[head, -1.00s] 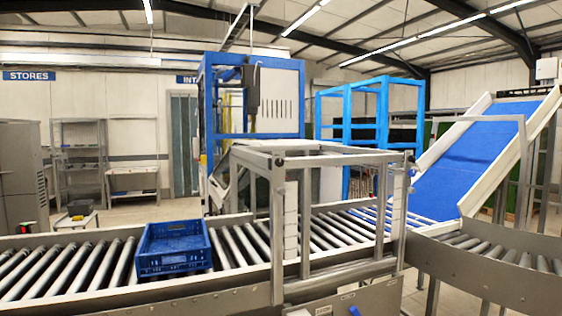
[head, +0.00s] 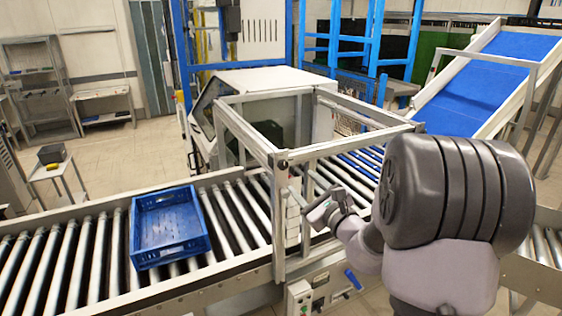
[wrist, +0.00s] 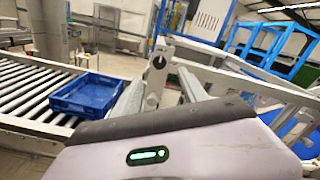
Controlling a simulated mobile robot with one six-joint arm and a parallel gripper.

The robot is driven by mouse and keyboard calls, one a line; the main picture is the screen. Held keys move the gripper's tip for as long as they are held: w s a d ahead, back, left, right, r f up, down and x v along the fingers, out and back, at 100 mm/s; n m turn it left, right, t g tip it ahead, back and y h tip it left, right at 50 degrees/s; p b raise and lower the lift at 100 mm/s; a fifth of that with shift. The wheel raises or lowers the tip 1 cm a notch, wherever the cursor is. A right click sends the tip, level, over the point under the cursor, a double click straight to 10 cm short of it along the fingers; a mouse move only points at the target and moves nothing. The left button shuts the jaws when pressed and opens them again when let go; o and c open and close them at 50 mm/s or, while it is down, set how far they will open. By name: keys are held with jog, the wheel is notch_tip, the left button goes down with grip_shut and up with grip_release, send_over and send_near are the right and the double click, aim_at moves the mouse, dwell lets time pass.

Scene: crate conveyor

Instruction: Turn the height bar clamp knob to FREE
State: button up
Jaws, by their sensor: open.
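A grey metal frame (head: 296,152) stands over the roller conveyor. My arm covers the frame's near-right post.
A blue crate (head: 168,228) sits on the rollers left of the frame and also shows in the wrist view (wrist: 88,94). A control box (head: 299,297) and a blue handle (head: 353,280) are below the conveyor's near side. A blue inclined belt (head: 480,88) rises at right.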

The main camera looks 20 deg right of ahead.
aim_at(284, 166)
jog(key=w+p, duration=0.1)
jog(key=w, duration=1)
jog(key=shift+a, duration=0.2)
grip_shut()
